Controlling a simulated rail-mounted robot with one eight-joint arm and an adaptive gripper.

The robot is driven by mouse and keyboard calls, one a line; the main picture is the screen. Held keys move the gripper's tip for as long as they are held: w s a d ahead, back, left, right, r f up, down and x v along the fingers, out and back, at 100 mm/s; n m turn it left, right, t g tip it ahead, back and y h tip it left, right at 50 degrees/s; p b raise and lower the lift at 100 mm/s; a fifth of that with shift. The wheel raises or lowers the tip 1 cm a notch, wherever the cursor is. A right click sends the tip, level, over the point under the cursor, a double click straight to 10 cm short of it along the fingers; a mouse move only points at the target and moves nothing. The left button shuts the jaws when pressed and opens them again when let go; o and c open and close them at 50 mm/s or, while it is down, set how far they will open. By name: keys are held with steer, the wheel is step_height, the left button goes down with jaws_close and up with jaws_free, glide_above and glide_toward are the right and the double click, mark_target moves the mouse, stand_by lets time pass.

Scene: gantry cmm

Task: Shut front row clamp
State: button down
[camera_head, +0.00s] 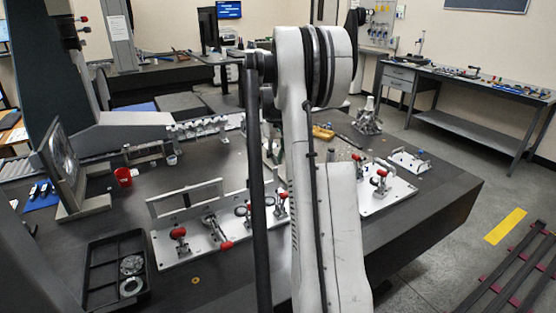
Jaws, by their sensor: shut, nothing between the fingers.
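A light metal fixture plate (200,250) lies on the dark table, left of my arm, with several red-handled toggle clamps. A clamp at its front left (179,240) has its red grip raised. The clamp beside it (215,231) has its red-tipped handle lying low toward the front. More clamp parts with red grips (280,200) show close to my arm, partly hidden by it. A second plate (392,196) right of my arm carries red-gripped clamps, one of them upright (381,180). I cannot tell which clamp is the front-row one meant. My gripper is hidden behind my arm.
A black tray (115,270) with round metal parts sits at the front left. A small fixture (410,159) sits at the right. A workbench (465,85) stands at the back right.

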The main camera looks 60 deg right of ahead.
steer(key=s+f, duration=0.1)
steer(key=f, duration=0.2)
steer(key=s+a+f, duration=0.1)
steer(key=f, duration=0.2)
steer(key=s+f, duration=0.1)
steer(key=f, duration=0.2)
steer(key=shift+s+a+f, duration=0.15)
steer(key=shift+a, duration=0.15)
steer(key=shift+s, duration=0.15)
